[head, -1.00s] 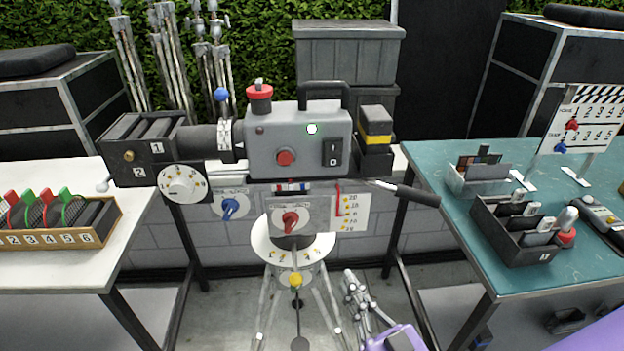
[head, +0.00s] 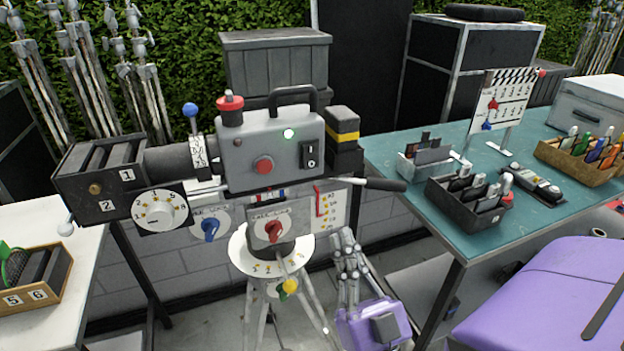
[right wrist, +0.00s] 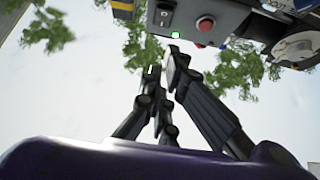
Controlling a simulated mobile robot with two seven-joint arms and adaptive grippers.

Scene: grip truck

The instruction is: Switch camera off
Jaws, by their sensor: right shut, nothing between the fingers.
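The grey film camera (head: 270,145) stands on a tripod in the middle of the head view. Its black rocker switch (head: 310,155) is on the side facing me, at the right, near a round red button (head: 263,165). A small light (head: 288,134) above them glows green. My right gripper (head: 346,240) is below the camera body, its fingers together and pointing up, apart from the switch. In the right wrist view the gripper (right wrist: 169,62) is shut and empty, with the camera (right wrist: 222,18) and its switch (right wrist: 164,15) beyond the fingertips. My left gripper is out of view.
A black handle (head: 385,184) sticks out to the right below the camera. A teal table (head: 420,152) with boxes and a clapperboard (head: 497,105) stands at right. A white table (head: 75,225) with a filter box (head: 35,285) is at left.

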